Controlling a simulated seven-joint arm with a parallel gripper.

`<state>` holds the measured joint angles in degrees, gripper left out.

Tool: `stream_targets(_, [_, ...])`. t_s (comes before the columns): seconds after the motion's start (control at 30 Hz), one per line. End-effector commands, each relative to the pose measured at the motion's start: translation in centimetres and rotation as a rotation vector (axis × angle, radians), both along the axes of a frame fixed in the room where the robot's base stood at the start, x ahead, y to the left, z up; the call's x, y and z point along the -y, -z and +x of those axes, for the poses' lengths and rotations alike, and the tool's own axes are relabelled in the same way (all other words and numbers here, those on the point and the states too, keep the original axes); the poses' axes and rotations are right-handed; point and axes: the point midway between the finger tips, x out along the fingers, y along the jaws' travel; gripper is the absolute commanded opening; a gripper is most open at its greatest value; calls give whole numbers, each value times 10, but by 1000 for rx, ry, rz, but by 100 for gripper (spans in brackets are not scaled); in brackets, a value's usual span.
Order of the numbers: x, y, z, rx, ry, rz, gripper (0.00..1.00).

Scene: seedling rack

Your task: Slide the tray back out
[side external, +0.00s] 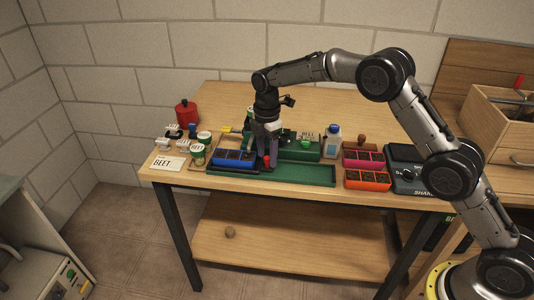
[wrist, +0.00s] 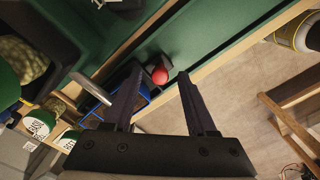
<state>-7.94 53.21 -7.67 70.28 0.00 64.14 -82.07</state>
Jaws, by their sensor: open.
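A blue seedling tray (side external: 232,157) with dark cells sits at the left part of a long green rack (side external: 300,174). Its blue edge (wrist: 112,88) shows partly in the wrist view, mostly behind my gripper finger. A red knob (side external: 266,162) is at the tray's right end; it shows as a red ball (wrist: 160,75) in the wrist view. My gripper (side external: 268,153) points down at the knob's end of the tray. In the wrist view its two dark fingers (wrist: 161,78) are apart, with the knob seen between their tips. I cannot tell if they touch it.
The green rack's right part is empty. A raised green holder (side external: 300,151) stands behind it. An orange tray (side external: 367,180), a crimson tray (side external: 363,157) and a dark scale (side external: 404,170) stand to the right. A white-blue bottle (side external: 332,141), a BEET card (side external: 167,162) and a red canister (side external: 186,113) are nearby.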

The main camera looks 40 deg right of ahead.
Motion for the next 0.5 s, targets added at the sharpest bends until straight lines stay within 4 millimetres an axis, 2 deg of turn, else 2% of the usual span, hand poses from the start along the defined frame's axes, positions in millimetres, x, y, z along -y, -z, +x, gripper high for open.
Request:
stream_targets(0.27, [0, 1, 0, -1, 0, 0, 57])
stream_targets(0.5, [0, 1, 0, -1, 0, 0, 14])
